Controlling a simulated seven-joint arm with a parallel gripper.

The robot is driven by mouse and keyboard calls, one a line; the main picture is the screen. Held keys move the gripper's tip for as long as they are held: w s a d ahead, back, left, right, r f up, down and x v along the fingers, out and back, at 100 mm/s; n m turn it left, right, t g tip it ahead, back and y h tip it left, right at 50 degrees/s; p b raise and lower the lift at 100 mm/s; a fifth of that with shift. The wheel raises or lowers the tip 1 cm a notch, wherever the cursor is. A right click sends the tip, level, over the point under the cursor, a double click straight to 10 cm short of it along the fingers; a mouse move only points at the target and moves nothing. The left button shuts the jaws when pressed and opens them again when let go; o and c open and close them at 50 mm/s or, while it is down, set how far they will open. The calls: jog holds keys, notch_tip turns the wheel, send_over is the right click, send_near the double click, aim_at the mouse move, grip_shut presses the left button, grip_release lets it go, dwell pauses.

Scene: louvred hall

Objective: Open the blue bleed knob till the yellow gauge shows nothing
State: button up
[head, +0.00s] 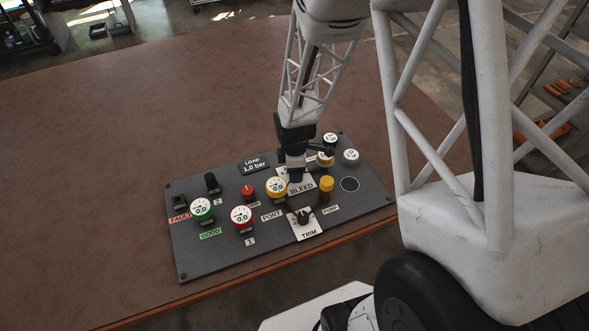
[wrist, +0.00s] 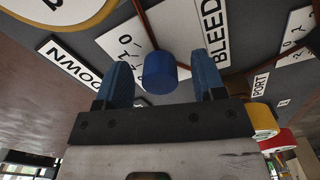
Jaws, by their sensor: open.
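The blue bleed knob (wrist: 162,73) stands between the two blue fingers of my gripper (wrist: 163,82) in the wrist view. The fingers are open, with a visible gap on each side of the knob. In the head view my gripper (head: 294,169) is low over the panel by the BLEED label (head: 302,188) and mostly hides the knob. A yellow gauge (head: 277,187) is just left of it, its small display seeming to read 0.0.
The dark panel (head: 186,256) lies on a brown table (head: 90,190). It carries a green gauge (head: 201,208), a red gauge (head: 241,215), a red button (head: 247,192), a yellow knob (head: 326,184) and a black TRIM knob (head: 303,217) close around my gripper. The table's left is clear.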

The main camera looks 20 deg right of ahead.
jog(key=shift+r, duration=3.35)
jog(key=shift+r, duration=0.1)
notch_tip(320, 180, up, 8)
jog(key=shift+f, duration=0.2)
jog(key=s+a+r+m+t, duration=0.1)
jog(key=s+a+r+m, duration=0.1)
jog(key=s+r+m, duration=0.5)
jog(key=s+a+r+m+t, duration=0.1)
jog(key=s+a+r+m, duration=0.2)
jog(key=s+r+m, duration=0.5)
jog(key=s+r, duration=0.4)
jog(key=s, duration=0.1)
jog(key=shift+s+a+r+t, duration=0.15)
jog(key=shift+a+r+t, duration=0.15)
